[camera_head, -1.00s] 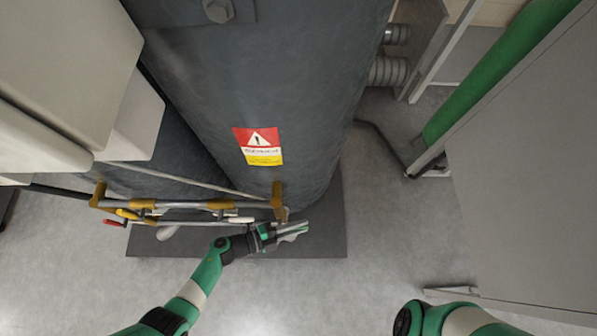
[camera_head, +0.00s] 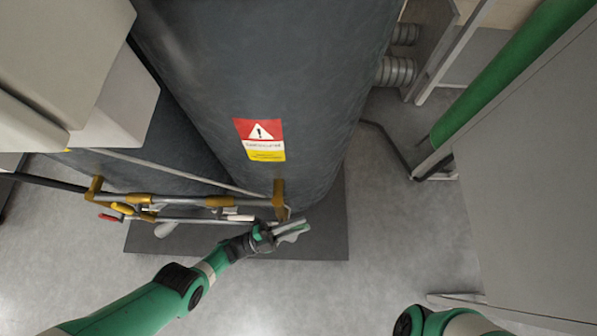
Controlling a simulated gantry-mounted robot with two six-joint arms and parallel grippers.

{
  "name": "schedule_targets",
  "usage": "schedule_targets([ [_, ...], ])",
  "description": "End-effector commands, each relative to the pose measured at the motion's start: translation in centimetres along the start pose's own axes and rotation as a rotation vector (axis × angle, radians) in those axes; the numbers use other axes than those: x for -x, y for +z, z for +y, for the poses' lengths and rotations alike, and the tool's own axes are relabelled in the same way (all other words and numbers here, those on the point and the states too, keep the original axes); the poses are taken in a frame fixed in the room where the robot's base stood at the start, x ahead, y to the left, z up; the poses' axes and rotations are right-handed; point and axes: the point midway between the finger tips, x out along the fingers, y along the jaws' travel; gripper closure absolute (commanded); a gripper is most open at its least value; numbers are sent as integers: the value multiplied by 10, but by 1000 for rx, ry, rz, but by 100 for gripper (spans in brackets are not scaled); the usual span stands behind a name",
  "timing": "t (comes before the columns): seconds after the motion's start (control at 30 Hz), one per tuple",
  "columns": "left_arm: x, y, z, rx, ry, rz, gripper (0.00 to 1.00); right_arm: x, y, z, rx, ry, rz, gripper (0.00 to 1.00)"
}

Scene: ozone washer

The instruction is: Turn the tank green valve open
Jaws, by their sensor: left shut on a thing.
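The large dark grey tank (camera_head: 290,60) fills the top middle, with a red, white and yellow warning label (camera_head: 260,140) on its side. Grey and brass pipework (camera_head: 180,203) runs along its foot. My left gripper (camera_head: 296,232) is at the right end of this pipework, low by the tank, and is shut on the tank green valve. Its fingers hide most of the valve, so I cannot tell the handle's angle. My right arm shows only in part at the bottom right; its gripper is out of the picture.
Red (camera_head: 108,217) and yellow (camera_head: 122,208) valve handles sit on the pipework left of my gripper. A dark mat (camera_head: 320,235) lies under the tank. A grey cabinet (camera_head: 530,180) and a green pipe (camera_head: 510,70) stand at the right. The floor between is clear.

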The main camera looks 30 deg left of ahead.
Motion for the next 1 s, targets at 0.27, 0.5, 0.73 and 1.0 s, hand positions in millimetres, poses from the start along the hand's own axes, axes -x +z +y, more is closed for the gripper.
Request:
schedule_targets([
  [0.27,0,-1,-2,-1,-9,6,100,0,0,0,0,0,0,50],
  [0.5,0,-1,-2,0,-8,5,48,0,0,0,0,0,0,50],
  [0.73,0,-1,-2,0,-7,4,48,0,0,0,0,0,0,50],
  [1.0,2,0,-2,-1,-10,-1,48,0,0,0,0,0,0,50],
])
